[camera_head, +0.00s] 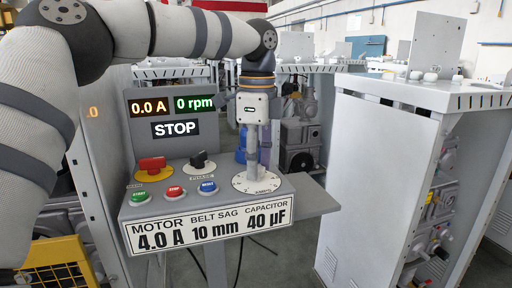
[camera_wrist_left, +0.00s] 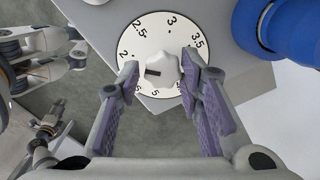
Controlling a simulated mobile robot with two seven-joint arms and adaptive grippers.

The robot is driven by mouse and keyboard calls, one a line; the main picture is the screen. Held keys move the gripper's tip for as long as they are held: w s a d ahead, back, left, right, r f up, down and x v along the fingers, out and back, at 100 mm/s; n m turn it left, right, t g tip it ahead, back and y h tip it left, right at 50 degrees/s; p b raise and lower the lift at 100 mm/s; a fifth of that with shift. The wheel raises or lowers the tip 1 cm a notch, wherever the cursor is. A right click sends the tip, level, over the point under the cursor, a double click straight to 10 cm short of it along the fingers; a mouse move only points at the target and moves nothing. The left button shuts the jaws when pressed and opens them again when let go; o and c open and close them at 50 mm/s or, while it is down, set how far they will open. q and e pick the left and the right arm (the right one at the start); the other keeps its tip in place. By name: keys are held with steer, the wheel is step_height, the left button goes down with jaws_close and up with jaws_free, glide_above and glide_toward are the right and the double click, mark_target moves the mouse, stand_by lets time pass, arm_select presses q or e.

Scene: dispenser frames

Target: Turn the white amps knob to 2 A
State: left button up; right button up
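The white amps knob (camera_wrist_left: 163,71) sits in the middle of a round white dial (camera_wrist_left: 150,28) in the left wrist view. Its black pointer mark faces left, a little below the 2 mark. In the head view the dial (camera_head: 243,184) lies at the right end of the grey panel. My left gripper (camera_head: 256,176) points down over it and hides the knob there. In the left wrist view its purple-padded fingers (camera_wrist_left: 161,68) stand open on either side of the knob. Contact is not clear. Grey jointed parts at that view's left edge may be my right gripper (camera_wrist_left: 62,48).
The panel's displays (camera_head: 172,105) read 0.0 A, 0 rpm and STOP. A red knob (camera_head: 152,164), a black knob (camera_head: 200,160) and several buttons stand left of the dial. The label plate (camera_head: 208,228) reads MOTOR 4.0 A. A white cabinet (camera_head: 372,180) stands at right.

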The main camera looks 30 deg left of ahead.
arm_select(q)
step_height(320, 180, up, 12)
stand_by(0.6)
